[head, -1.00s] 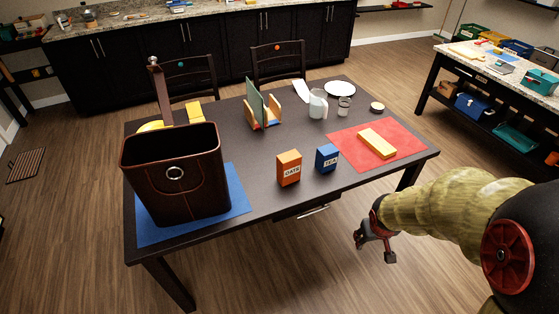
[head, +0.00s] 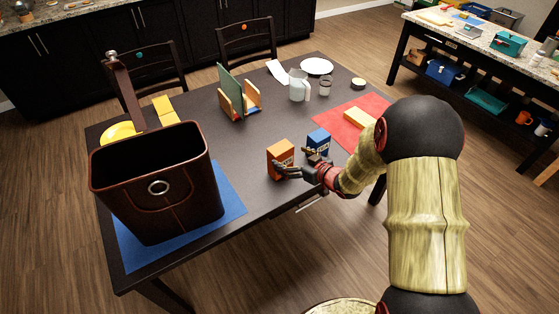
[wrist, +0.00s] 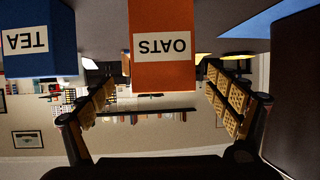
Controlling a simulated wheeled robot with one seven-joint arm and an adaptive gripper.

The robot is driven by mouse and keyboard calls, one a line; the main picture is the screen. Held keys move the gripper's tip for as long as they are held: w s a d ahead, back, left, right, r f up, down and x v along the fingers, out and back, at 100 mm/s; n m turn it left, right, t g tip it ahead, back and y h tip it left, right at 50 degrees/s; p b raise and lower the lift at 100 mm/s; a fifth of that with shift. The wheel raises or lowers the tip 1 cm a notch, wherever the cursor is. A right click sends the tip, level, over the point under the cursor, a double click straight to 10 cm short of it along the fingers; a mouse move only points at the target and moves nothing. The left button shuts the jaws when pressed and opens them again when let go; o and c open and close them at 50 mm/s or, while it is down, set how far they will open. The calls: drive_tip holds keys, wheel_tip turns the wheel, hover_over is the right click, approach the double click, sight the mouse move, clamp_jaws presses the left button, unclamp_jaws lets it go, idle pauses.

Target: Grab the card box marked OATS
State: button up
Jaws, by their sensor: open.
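The orange OATS box (head: 279,156) stands upright on the dark table. It also shows in the wrist view (wrist: 163,70), upside down, lying between the two fingers. My gripper (head: 302,165) is open at the table's front side, with its fingers reaching toward the OATS box. In the wrist view my gripper (wrist: 165,98) has a padded finger on each side of the box, with gaps showing. One finger hides part of the box's front in the head view. The blue TEA box (head: 319,141) stands just right of the OATS box, outside the fingers in the wrist view (wrist: 38,42).
A tall brown leather bin (head: 158,190) stands on a blue mat (head: 232,198) at the left. A red mat (head: 374,106) with a yellow block (head: 358,117) lies at the right. A pitcher (head: 298,86), glass and letter holder stand behind. The table's middle (head: 215,130) is clear.

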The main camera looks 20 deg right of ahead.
drive_tip(key=b+x, duration=0.2)
drive_tip(key=x, duration=0.4)
drive_tip(key=shift+s+a+f+b, duration=0.1)
drive_tip(key=shift+a+f+b, duration=0.05)
drive_tip(key=shift+b, duration=0.2)
drive_tip(key=shift+c, duration=1)
drive_tip(key=c, duration=1)
